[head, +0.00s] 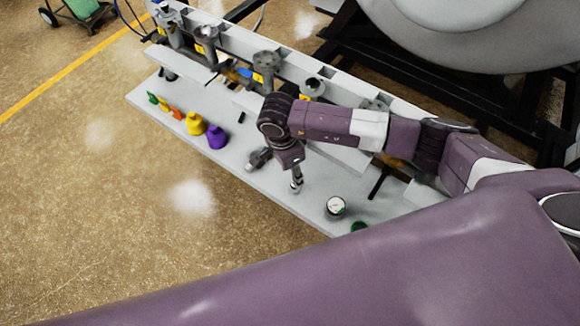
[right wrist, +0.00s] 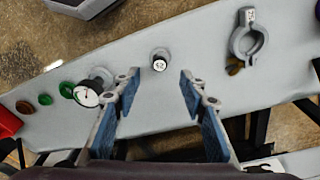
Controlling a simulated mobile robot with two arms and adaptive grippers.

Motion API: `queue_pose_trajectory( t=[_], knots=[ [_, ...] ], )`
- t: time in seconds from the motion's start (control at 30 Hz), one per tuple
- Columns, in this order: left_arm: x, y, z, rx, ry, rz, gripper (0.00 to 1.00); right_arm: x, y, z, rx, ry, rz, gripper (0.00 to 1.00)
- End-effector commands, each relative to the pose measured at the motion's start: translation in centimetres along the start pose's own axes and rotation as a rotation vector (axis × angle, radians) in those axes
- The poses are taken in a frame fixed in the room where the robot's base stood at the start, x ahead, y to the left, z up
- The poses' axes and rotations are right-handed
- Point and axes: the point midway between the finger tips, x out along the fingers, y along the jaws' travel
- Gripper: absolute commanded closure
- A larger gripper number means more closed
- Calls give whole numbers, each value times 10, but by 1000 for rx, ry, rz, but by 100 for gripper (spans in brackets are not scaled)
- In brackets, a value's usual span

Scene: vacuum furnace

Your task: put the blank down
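A small round silver piece with a dark, marked face, which looks like the blank (right wrist: 158,62), is on the grey shelf (right wrist: 210,75) in the right wrist view. My right gripper (right wrist: 160,80) is open, with its two blue-padded fingers apart. The piece appears just beyond and between the fingertips, with a gap on both sides. In the head view my right gripper (head: 296,182) points down over the shelf (head: 312,208); the piece cannot be made out clearly there. My left gripper is not in view.
A dial gauge (head: 335,207) stands close to the right gripper. A ring clamp (right wrist: 247,42) lies on the shelf. Purple (head: 216,136) and yellow (head: 194,123) pieces stand farther left. A row of ports (head: 266,66) runs along the back. The floor in front is clear.

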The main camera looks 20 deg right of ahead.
Motion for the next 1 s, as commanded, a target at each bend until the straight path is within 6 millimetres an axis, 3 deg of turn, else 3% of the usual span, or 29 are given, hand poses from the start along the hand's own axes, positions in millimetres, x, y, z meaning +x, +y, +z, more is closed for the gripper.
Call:
queue_pose_trajectory(
  t=[0.1, 0.3, 1.0],
  knots=[
    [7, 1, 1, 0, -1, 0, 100, -19, -1, -1, -1, 1, -4, 61],
    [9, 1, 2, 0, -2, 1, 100, -37, 0, 0, 0, 0, -1, 61],
    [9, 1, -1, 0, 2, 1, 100, -39, 0, 0, 1, 0, 1, 61]
  ],
)
